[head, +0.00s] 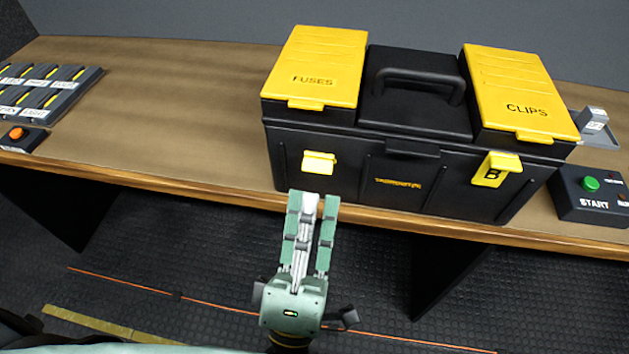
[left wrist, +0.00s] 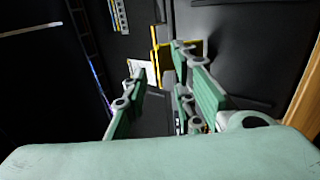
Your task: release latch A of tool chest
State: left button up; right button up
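The black tool chest (head: 340,185) stands on the bench, its two yellow lids down. Its left front latch (head: 319,162) is yellow; I cannot read a letter on it. The right latch (head: 496,169) is marked B. My left gripper (head: 314,198) is just in front of and below the left latch, pointing at the chest front. In the left wrist view its fingers (left wrist: 160,65) are apart, with yellow latch parts (left wrist: 160,50) near the tips. Nothing is visibly held, and contact cannot be told. My right gripper is not in view.
A black box with a green START button (head: 590,184) is right of the chest, and a grey tray (head: 597,130) behind it. A labelled panel (head: 45,88) and an orange-button box (head: 22,138) are at the left. The bench (head: 180,110) between is clear.

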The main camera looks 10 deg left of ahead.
pick_arm(q)
jog(key=v, duration=0.7)
jog(key=shift+s, duration=0.15)
